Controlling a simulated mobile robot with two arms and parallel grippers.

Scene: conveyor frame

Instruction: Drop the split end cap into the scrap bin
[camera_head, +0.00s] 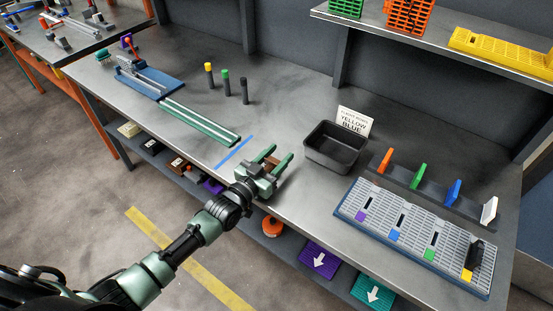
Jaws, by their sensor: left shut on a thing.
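My left gripper (280,153) is over the bench's front edge, with a small brown piece (269,162) between its green fingers. The piece is mostly hidden by the gripper, so I cannot make out a split in it. A black open bin (318,151) stands on the bench to the right of the gripper, apart from it. It looks empty. A white sign (354,121) behind it shows the words yellow and blue. I see no label naming it as scrap. My right gripper is not in view.
A grey slotted board (372,219) with coloured marks lies at right, below a row of coloured upright plates (418,175). A green rail (199,121), blue tape (234,151) and several capped posts (226,82) are at left. The shelf (400,35) overhangs the back right.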

